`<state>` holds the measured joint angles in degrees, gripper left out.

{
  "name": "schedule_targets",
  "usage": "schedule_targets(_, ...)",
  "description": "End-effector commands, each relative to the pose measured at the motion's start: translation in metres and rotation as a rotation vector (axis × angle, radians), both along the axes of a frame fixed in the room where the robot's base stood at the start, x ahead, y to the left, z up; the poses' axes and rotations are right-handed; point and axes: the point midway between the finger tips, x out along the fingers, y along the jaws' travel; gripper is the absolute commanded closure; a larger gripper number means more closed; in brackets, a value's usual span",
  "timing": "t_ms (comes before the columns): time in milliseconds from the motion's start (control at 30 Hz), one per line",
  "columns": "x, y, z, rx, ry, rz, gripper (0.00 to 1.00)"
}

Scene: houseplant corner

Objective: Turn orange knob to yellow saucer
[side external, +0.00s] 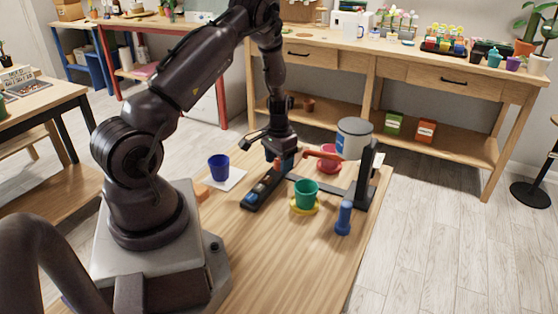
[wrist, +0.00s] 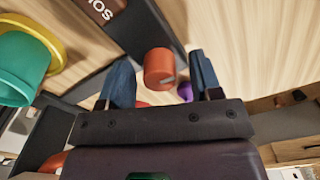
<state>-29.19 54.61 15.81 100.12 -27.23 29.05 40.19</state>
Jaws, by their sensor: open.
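The orange knob (wrist: 159,66) shows in the wrist view as a short upright cylinder with a small grey mark on its side. My gripper (wrist: 163,76) is open, with one blue finger on each side of the knob; I cannot tell whether they touch it. In the side view my gripper (side external: 284,163) points down over the table, and the knob is hidden or not clear there. The yellow saucer (side external: 293,211) is right of the gripper, under a green pot (side external: 307,192). The saucer (wrist: 52,42) and pot (wrist: 18,72) also show at the wrist view's upper left.
A grey container (side external: 353,138) on a black stand, with a red-orange spout (side external: 323,155), stands right of the gripper. The table front is clear.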

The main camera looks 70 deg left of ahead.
Motion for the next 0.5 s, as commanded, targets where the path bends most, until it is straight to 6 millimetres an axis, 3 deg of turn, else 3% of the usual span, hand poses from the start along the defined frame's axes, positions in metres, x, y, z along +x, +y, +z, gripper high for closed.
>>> schedule_targets(33,0.0001,-0.0001,0.0002,0.0,0.0,0.0,0.44)
schedule_targets(233,0.0,-0.0001,0.0003,0.0,0.0,0.0,0.9)
schedule_targets(500,0.0,0.0,0.0005,0.0,0.0,0.018,0.9)
